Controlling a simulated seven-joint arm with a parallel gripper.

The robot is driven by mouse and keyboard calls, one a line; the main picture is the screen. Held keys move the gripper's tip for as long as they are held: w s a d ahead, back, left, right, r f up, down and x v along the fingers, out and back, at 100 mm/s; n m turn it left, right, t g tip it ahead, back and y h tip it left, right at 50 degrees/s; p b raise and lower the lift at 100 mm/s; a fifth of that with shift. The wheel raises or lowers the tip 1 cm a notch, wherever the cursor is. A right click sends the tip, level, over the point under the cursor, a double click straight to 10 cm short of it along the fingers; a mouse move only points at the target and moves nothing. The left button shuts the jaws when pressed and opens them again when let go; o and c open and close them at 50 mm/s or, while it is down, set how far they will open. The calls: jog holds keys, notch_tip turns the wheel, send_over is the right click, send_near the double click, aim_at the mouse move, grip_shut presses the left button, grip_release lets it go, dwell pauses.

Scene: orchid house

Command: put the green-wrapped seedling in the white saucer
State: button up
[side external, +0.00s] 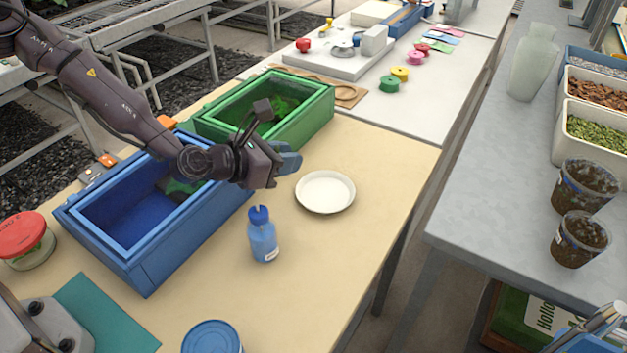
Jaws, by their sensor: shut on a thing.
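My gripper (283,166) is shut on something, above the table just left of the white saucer. A small blue piece (290,161) shows at its fingertips. I cannot tell whether this is the held thing's wrap or part of the fingers. No green wrap shows in the grip. The white saucer (325,207) lies on the table and looks empty. Green leaves (284,106) show inside the green crate (300,123). A green patch (178,188) shows inside the blue crate (153,268), partly hidden by my arm. I cannot make out a green-wrapped seedling clearly.
A blue bottle (262,240) stands close below the saucer in the picture. A blue round tin (212,338) and a red-lidded jar (25,240) are nearer. The tan table (385,185) is clear right of the saucer. Its right edge is close.

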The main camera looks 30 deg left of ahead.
send_over(312, 194)
notch_tip(312, 194, down, 6)
jog(key=shift+s+f, duration=0.1)
jog(key=shift+s, duration=0.05)
jog(key=shift+f, duration=1.65)
jog(key=shift+f, duration=0.3)
jog(key=o, duration=0.9)
